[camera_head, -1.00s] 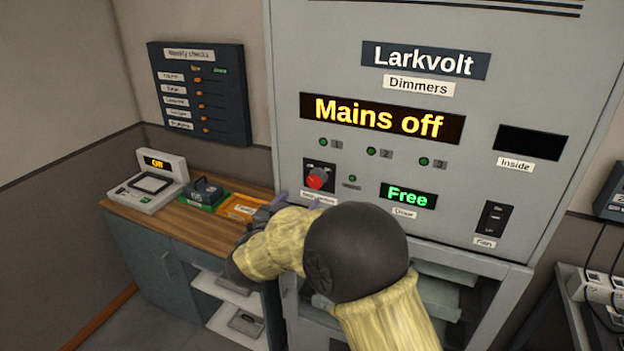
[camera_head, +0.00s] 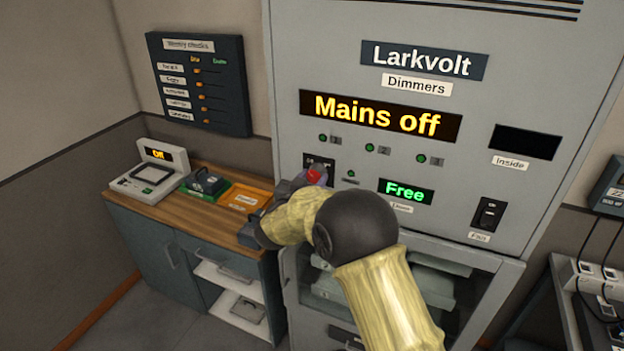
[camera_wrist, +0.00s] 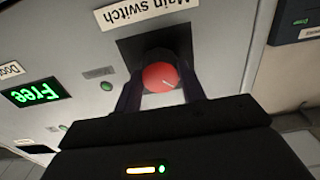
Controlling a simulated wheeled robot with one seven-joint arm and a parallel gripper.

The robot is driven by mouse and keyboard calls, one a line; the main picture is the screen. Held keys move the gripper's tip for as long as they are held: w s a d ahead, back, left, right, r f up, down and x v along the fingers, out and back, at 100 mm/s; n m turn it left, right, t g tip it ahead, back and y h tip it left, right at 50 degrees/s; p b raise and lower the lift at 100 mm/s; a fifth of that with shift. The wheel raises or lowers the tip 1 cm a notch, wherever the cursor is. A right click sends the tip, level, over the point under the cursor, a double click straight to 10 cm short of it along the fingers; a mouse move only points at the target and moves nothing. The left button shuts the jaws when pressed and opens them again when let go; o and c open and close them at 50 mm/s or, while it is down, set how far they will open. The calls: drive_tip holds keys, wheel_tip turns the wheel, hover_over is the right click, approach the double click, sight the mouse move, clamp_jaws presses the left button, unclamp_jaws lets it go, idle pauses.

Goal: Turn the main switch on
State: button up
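The main switch is a red rotary knob (camera_head: 316,175) on a dark square plate, low on the left of the grey Larkvolt dimmer cabinet (camera_head: 285,95). In the wrist view the knob (camera_wrist: 160,77) shows a short pale mark near its edge, and the label "Main switch" appears upside down. My gripper (camera_wrist: 162,85) has its two dark fingers apart, one on each side of the knob. I cannot tell whether they touch it. In the head view my gripper (camera_head: 308,180) is at the knob and partly hides it. The cabinet display (camera_head: 380,114) reads "Mains off".
A green "Free" display (camera_head: 406,191) is right of the knob, with a fan rocker switch (camera_head: 489,213) farther right. A wooden counter (camera_head: 150,213) at left holds a small device (camera_head: 150,177) reading "Off". A weekly checks board (camera_head: 199,84) hangs above.

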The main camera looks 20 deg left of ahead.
drive_tip(key=c, duration=0.4)
drive_tip(key=shift+o, duration=0.2)
drive_tip(key=shift+f+m+b, duration=0.15)
drive_tip(key=shift+m+b, duration=0.35)
drive_tip(key=shift+b, duration=0.4)
drive_tip(key=m+b, duration=0.1)
drive_tip(key=b, duration=0.1)
drive_tip(key=m+b, duration=0.1)
drive_tip(key=b, duration=0.1)
drive_tip(key=shift+f+m, duration=0.2)
drive_tip(key=shift+m, duration=0.1)
drive_tip(key=m+b, duration=0.3)
drive_tip(key=b, duration=0.2)
drive_tip(key=shift+m+b, duration=0.3)
drive_tip(key=shift+b, duration=0.1)
drive_tip(key=m+b, duration=0.6)
drive_tip(key=b, duration=0.1)
drive_tip(key=shift+b, duration=0.4)
drive_tip(key=m+b, duration=0.4)
drive_tip(key=m, duration=0.1)
drive_tip(key=shift+r, duration=0.2)
